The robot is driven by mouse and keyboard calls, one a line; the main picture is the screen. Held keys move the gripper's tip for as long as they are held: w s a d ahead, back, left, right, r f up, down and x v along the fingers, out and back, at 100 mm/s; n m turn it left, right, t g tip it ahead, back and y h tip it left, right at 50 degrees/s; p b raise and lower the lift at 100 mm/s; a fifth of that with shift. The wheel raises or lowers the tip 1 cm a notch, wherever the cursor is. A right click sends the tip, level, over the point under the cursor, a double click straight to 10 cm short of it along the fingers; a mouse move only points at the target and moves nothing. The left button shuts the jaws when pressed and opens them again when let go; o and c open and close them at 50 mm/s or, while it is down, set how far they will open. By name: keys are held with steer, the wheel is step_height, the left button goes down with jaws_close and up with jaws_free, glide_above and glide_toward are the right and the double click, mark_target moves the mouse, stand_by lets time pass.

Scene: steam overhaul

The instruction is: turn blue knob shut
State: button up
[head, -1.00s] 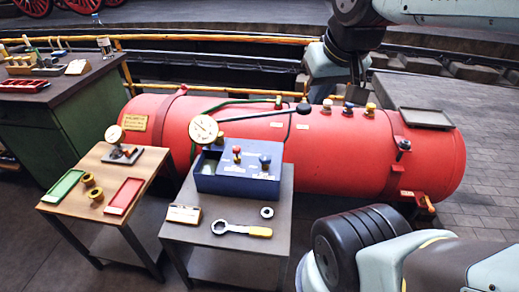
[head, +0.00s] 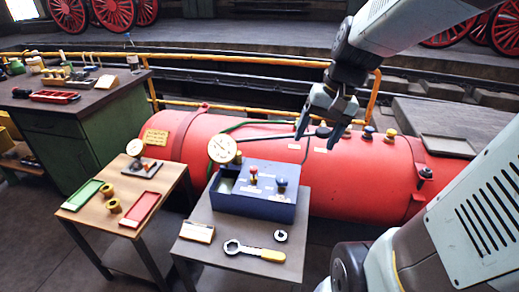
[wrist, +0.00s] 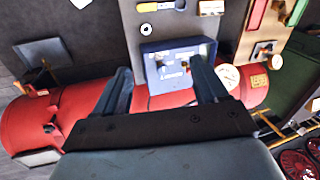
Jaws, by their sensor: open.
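The blue knob (head: 281,184) stands upright on the right part of the blue box's (head: 255,204) top panel. A red knob (head: 254,174) stands to its left on the same panel. My gripper (head: 317,133) is open and empty, pointing down above the red boiler, up and to the right of the box in the head view. It is apart from both knobs. In the wrist view, the blue box (wrist: 157,50) shows beyond and between my open fingers (wrist: 161,70). The knobs are small and dark there.
A pressure gauge (head: 222,149) rises at the box's back left. The red boiler (head: 350,170) lies behind the box. A yellow-handled wrench (head: 254,251), a ring (head: 281,236) and a small plaque (head: 197,231) lie in front. A wooden table (head: 170,178) with trays stands left.

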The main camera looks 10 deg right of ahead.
steer(key=shift+o, duration=0.3)
steer(key=w+f+m+g+y, duration=0.2)
steer(key=w+f+m+y, duration=0.2)
steer(key=w+f, duration=0.2)
step_height(320, 180, down, 3)
steer(key=shift+w+d+r+g, duration=0.15)
steer(key=shift+w+d+g, duration=0.05)
steer(key=shift+g, duration=0.1)
steer(key=m+t+y, duration=0.8)
steer(key=m+t, duration=0.3)
steer(key=m, duration=0.6)
glide_toward(278, 177)
steer(key=x, duration=1)
steer(key=shift+f, duration=0.35)
steer(key=shift+w, duration=0.1)
steer(key=c, duration=1)
steer(key=shift+o, duration=0.2)
